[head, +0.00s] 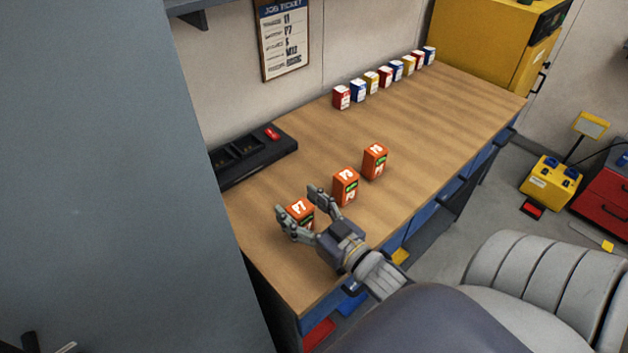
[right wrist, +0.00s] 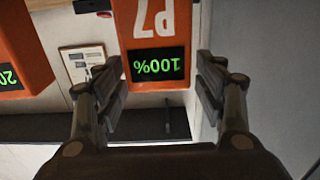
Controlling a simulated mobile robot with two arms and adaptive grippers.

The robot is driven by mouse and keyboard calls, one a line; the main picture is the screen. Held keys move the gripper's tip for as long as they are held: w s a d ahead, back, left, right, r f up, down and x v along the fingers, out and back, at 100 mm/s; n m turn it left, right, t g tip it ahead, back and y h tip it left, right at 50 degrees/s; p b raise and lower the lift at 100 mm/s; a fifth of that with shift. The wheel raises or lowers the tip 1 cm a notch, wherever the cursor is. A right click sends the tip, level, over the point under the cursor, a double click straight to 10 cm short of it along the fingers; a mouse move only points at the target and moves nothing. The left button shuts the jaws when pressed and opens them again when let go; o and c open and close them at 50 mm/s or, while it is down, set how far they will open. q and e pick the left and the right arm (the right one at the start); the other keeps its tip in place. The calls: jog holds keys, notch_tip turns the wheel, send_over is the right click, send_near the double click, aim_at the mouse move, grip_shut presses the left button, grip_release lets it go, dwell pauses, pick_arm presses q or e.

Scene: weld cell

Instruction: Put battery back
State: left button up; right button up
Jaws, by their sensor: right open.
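Three orange batteries stand upright in a row on the wooden workbench. The nearest battery, marked P7 (head: 300,208), is between the open fingers of my right gripper (head: 297,201). In the right wrist view this battery (right wrist: 157,35) appears upside down with a green 100% display, between the fingers (right wrist: 155,75); firm contact does not show. The middle battery (head: 345,187) and the far battery (head: 375,161) stand to its right. A black charger (head: 281,152) with slots and a red spot lies along the wall side. My left gripper is not in view.
Several small coloured boxes (head: 386,77) line the back of the bench (head: 440,125). A job ticket (head: 283,38) hangs on the wall. A tall grey panel (head: 95,180) bounds the left side. The bench surface between charger and batteries is clear.

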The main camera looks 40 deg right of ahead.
jog(key=shift+s+r, duration=0.15)
jog(key=shift+r, duration=0.1)
jog(key=s+b, duration=0.1)
jog(key=s, duration=0.6)
jog(key=s+d+b, duration=0.1)
jog(key=s, duration=0.2)
jog(key=shift+s+r+b, duration=0.1)
jog(key=shift+s+b, duration=0.2)
jog(key=shift+s, duration=0.1)
jog(key=shift+s+r, duration=0.15)
jog(key=shift+s, duration=0.3)
